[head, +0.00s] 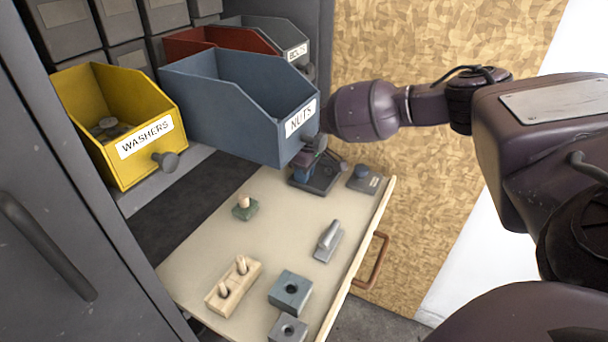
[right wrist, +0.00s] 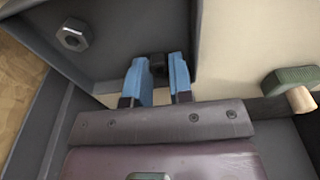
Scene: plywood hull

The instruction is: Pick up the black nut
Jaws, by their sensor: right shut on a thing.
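My right gripper (right wrist: 159,82) shows in the right wrist view with its two blue fingers shut on the small black nut (right wrist: 158,66). In the head view the same gripper (head: 305,170) is low beside the blue bin labelled NUTS (head: 235,112), and the bin hides part of it. The nut cannot be made out in the head view. The fingers are over a dark tray (head: 325,183) at the far end of the board; I cannot tell whether the nut touches it. A grey hex nut (right wrist: 73,37) lies apart to the left in the wrist view. My left gripper is not in view.
The pale pull-out board (head: 285,215) holds a green base with a peg (head: 244,209), a wooden peg block (head: 233,287), a grey clamp-like piece (head: 328,242) and grey blocks with holes (head: 290,291). A yellow WASHERS bin (head: 85,90) stands left. A plywood wall (head: 430,190) is at right.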

